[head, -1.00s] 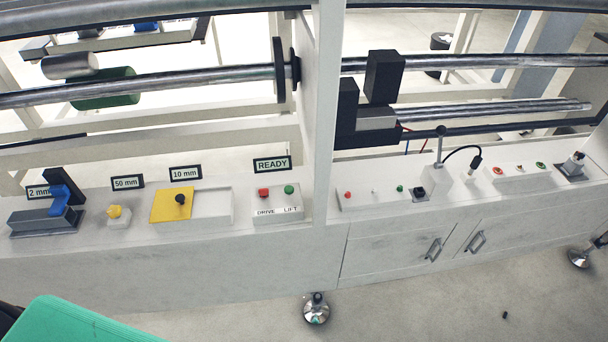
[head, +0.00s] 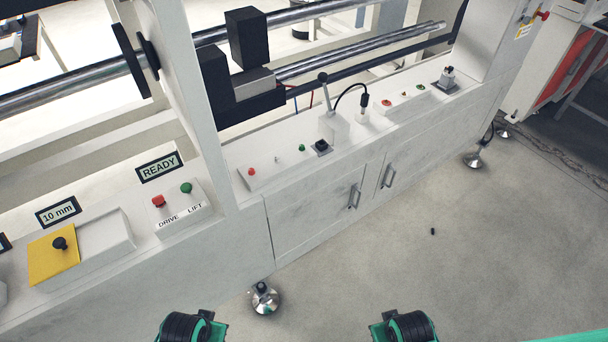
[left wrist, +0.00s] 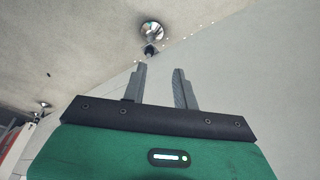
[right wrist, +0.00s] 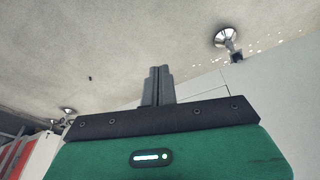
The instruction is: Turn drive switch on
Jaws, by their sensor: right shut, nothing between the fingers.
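A white box labelled DRIVE and LIFT (head: 184,222) sits on the ledge at the left in the head view. It carries a red button (head: 158,201) above DRIVE and a green button (head: 186,188) above LIFT. A READY display (head: 160,166) stands behind it. My left gripper (left wrist: 162,72) is open and empty in the left wrist view. My right gripper (right wrist: 158,72) is shut and empty in the right wrist view. In the head view only parts of my arms show at the bottom edge, well apart from the box; the fingertips are out of that picture.
A yellow plate with a black knob (head: 56,266) lies left of the box. Right of the white post, a panel holds small buttons, a lever (head: 325,92) and a black cable (head: 350,90). Cabinet handles (head: 354,197) and a levelling foot (head: 264,298) stick out. The floor in front is open.

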